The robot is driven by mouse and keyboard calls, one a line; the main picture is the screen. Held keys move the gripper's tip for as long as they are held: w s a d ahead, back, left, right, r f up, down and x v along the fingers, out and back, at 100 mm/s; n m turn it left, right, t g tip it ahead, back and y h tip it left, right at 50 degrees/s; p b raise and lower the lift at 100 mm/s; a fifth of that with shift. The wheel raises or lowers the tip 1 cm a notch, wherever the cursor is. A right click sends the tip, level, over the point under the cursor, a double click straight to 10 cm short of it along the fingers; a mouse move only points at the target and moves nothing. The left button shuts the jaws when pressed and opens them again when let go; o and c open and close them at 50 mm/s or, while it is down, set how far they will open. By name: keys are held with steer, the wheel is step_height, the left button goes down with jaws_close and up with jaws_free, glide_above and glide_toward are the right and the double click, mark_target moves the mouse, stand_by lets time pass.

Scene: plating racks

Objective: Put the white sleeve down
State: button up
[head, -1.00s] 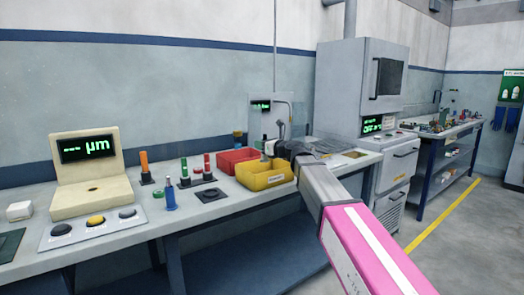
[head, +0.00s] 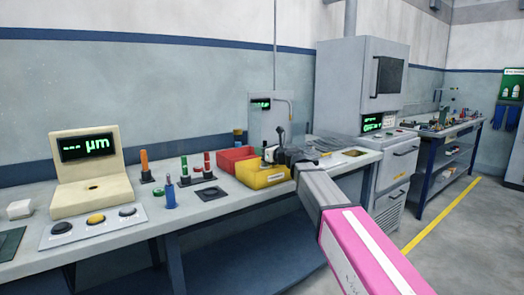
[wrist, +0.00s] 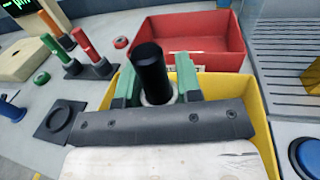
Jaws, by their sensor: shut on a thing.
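My gripper (wrist: 158,86) is shut, its two green fingers on either side of an upright black cylinder (wrist: 150,68) with a pale ring showing at its lower end. I take this pale part to be the white sleeve (wrist: 147,101); most of it is hidden by the black cylinder and the gripper. In the wrist view the held piece appears over the yellow bin (wrist: 222,88), with the red bin (wrist: 195,35) beyond.
Orange, green and red posts (head: 145,163) and a blue post (head: 170,195) stand on the bench left of the bins. A grey slotted surface (wrist: 290,60) lies right of the bins.

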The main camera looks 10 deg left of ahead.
steer(key=o, duration=0.9)
steer(key=shift+r, duration=0.1)
